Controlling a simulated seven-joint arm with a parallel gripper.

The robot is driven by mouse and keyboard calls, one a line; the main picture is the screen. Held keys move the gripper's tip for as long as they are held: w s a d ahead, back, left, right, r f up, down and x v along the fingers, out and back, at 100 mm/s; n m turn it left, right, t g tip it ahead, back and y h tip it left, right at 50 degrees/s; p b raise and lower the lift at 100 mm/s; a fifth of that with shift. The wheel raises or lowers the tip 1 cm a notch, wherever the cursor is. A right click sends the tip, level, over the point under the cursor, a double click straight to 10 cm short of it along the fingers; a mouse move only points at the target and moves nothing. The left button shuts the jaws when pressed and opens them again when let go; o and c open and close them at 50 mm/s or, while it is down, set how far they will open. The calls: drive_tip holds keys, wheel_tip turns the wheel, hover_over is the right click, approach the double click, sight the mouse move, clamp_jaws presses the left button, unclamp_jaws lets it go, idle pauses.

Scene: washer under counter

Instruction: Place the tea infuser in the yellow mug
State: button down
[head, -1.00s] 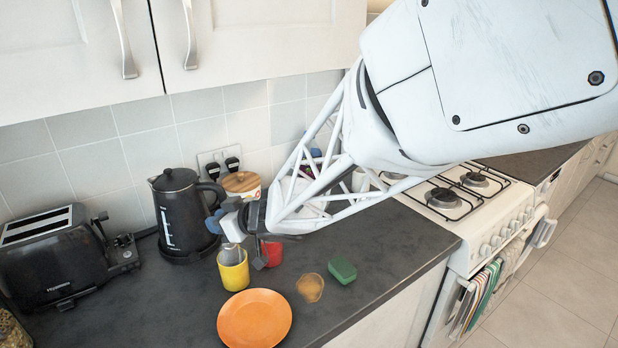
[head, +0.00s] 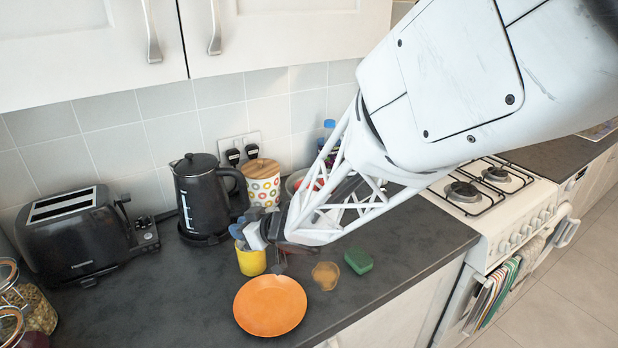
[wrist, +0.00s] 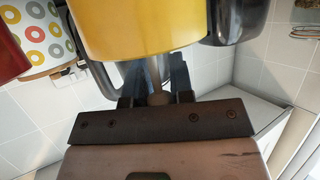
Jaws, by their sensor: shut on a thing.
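The yellow mug (head: 252,263) stands upright on the dark counter, and fills the top of the wrist view (wrist: 140,25). My gripper (head: 250,234) is directly over its rim. In the wrist view, my gripper's blue fingers (wrist: 155,82) are shut on the tea infuser's thin rod (wrist: 154,70), which has a rounded end. The rod runs out of sight past the mug's rim. The infuser's lower part is hidden; I cannot tell how deep it sits or whether it touches the mug.
An orange plate (head: 270,306), an amber glass (head: 325,276) and a green sponge (head: 358,261) lie in front and right. The kettle (head: 203,198), dotted canister (head: 262,186) and toaster (head: 72,238) stand behind and left. The counter left of the plate is clear.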

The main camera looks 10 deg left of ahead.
drive_tip(key=shift+f, duration=0.35)
drive_tip(key=shift+f, duration=0.15)
drive_tip(key=c, duration=1)
unclamp_jaws()
drive_tip(key=v, duration=1.2)
